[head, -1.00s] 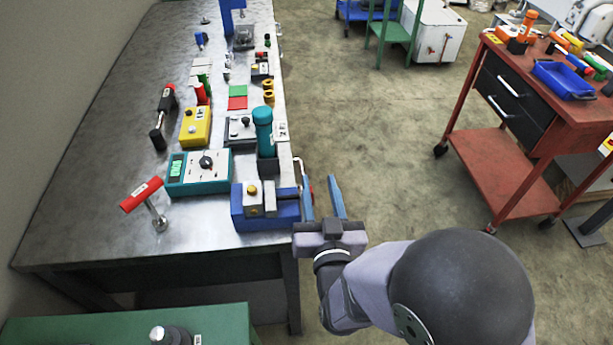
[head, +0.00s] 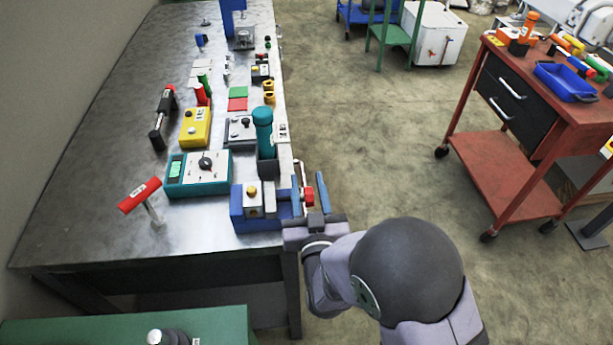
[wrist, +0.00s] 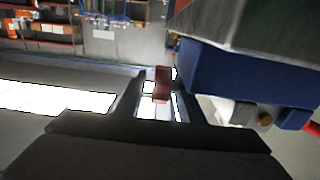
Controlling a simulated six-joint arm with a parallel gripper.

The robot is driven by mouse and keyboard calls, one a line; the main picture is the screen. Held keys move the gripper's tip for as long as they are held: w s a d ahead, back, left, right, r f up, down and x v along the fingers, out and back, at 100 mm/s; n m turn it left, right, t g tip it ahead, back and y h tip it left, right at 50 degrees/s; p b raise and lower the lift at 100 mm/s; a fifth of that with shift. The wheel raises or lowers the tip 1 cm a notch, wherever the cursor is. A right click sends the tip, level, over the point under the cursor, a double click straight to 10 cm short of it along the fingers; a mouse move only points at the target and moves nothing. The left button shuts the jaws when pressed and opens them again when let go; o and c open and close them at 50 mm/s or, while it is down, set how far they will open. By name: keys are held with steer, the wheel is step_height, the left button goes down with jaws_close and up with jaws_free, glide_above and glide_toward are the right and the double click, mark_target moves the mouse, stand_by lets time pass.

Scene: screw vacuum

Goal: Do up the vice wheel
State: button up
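The blue vice (head: 268,222) sits at the near right corner of the metal bench, with grey jaws and a brass knob on top. Its red wheel or handle (head: 308,196) sticks out at the vice's right side, beyond the bench edge. My gripper (head: 309,186) has its two blue fingers open, one on each side of the red part. In the wrist view the red part (wrist: 162,84) shows between the fingers, with gaps visible beside it. The vice body (wrist: 240,78) is at the right there. Whether a finger touches the red part I cannot tell.
A teal meter (head: 198,174), a teal cylinder (head: 263,130) and a red T-handle tool (head: 140,196) stand near the vice on the bench (head: 90,200). A red cart (head: 505,185) is at the right. The floor between is clear.

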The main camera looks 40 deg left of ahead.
steer(key=shift+x, duration=0.9)
jaws_close()
steer(key=shift+f+b, duration=0.15)
steer(key=shift+b, duration=1.05)
steer(key=shift+t+y+b, duration=0.3)
steer(key=shift+b, duration=0.15)
steer(key=shift+s+r+b, duration=0.1)
steer(key=shift+r+b, duration=0.3)
steer(key=shift+r, duration=0.05)
